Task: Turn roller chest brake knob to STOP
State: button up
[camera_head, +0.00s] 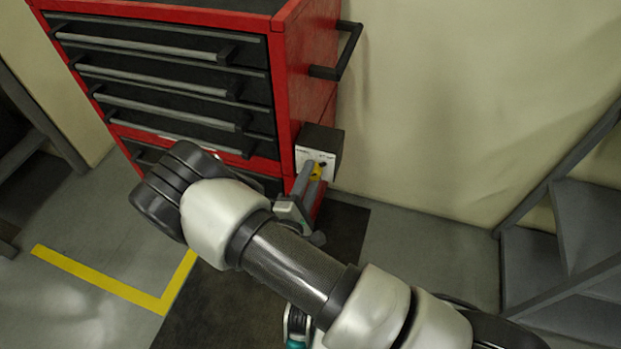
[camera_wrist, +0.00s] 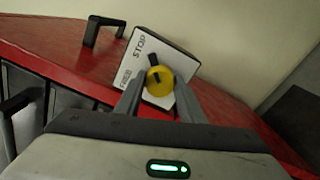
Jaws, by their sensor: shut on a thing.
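The roller chest (camera_head: 300,60) is red with dark drawers; a black box (camera_head: 327,142) on its side carries a white plate (camera_head: 303,155). The yellow brake knob (camera_wrist: 161,88) sits on the plate, which also shows in the wrist view (camera_wrist: 170,50) with the words STOP and FREE. A dark mark shows on the knob's face, and a short black piece stands at its upper edge towards the STOP side. My gripper (camera_wrist: 159,84) is shut on the knob, one finger on each side. In the head view, my gripper partly hides the knob (camera_head: 316,173).
A black handle (camera_head: 350,52) juts from the chest's upper side. Grey steps with a rail (camera_head: 560,225) stand at the right. A pale wall (camera_head: 450,100) is close behind the box. Yellow tape (camera_head: 100,277) marks the floor at the left, beside a dark mat (camera_head: 345,232).

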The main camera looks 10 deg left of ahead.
dwell(0.4)
jog(key=o, duration=1)
jog(key=shift+o, duration=0.2)
jog(key=s+a, duration=0.1)
jog(key=s, duration=1.6)
jog(key=shift+s+a, duration=0.2)
jog(key=shift+s, duration=0.05)
jog(key=shift+m, duration=0.3)
